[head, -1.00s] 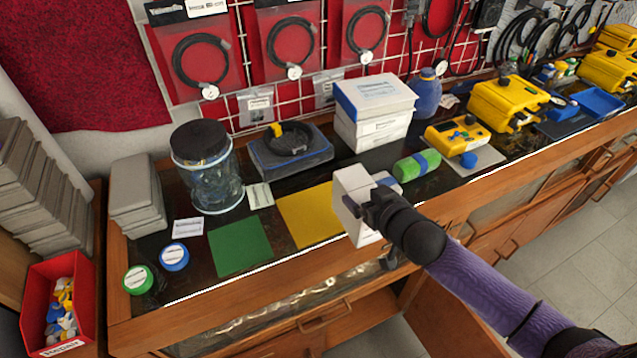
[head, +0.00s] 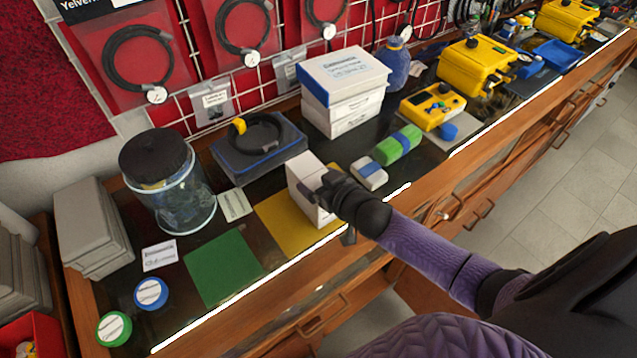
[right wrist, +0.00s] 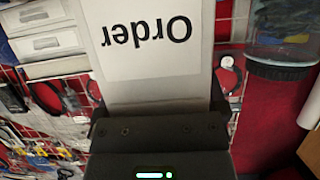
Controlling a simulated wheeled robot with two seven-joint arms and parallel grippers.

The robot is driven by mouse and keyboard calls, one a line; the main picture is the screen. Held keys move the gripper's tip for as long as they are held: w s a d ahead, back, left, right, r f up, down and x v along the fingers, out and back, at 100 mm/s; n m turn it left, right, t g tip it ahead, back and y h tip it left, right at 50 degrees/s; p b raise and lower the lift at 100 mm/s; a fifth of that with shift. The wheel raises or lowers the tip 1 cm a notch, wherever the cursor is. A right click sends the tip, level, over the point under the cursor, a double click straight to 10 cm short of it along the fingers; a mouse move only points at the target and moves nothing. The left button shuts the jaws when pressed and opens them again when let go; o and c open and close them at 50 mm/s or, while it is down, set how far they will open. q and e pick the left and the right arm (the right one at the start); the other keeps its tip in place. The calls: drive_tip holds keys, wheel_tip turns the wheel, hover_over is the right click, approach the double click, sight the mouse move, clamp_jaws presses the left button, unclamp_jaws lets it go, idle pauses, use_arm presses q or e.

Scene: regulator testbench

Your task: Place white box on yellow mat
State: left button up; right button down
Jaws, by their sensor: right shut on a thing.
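The white box (head: 305,184) is upright at the right part of the yellow mat (head: 284,226) in the head view. My right gripper (head: 324,190) is shut on it from the front right. In the right wrist view the box (right wrist: 150,85) fills the upper middle, with an "Order" label upside down, between the fingers of my right gripper (right wrist: 158,112). The box hides part of the mat. I cannot tell whether its base touches the mat or hovers just above it. My left gripper does not show.
A green mat (head: 222,267) lies left of the yellow one. A glass jar (head: 183,205), a blue-grey case with a cable (head: 262,160) and stacked boxes (head: 341,105) stand behind. A white and blue block (head: 369,175) and a green block (head: 398,146) lie to the right.

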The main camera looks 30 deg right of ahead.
unclamp_jaws()
drive_tip(key=shift+f, duration=0.1)
drive_tip(key=shift+r, duration=0.3)
drive_tip(key=p+v, duration=0.3)
drive_tip(key=v, duration=0.9)
drive_tip(key=s+d+f+g+h, duration=0.1)
drive_tip(key=s+f+g, duration=0.25)
drive_tip(key=f, duration=0.55)
drive_tip(key=s+d+f+g+h, duration=0.1)
drive_tip(key=s+f+g, duration=0.1)
drive_tip(key=s+f, duration=0.5)
drive_tip(key=s+a+f+g, duration=0.3)
drive_tip(key=s+f, duration=0.3)
drive_tip(key=s, duration=0.2)
drive_tip(key=s+a+f+n+g, duration=0.1)
drive_tip(key=s+a+f+g, duration=0.3)
drive_tip(key=s, duration=0.5)
wheel_tip(320, 180, down, 3)
drive_tip(key=shift+r, duration=0.1)
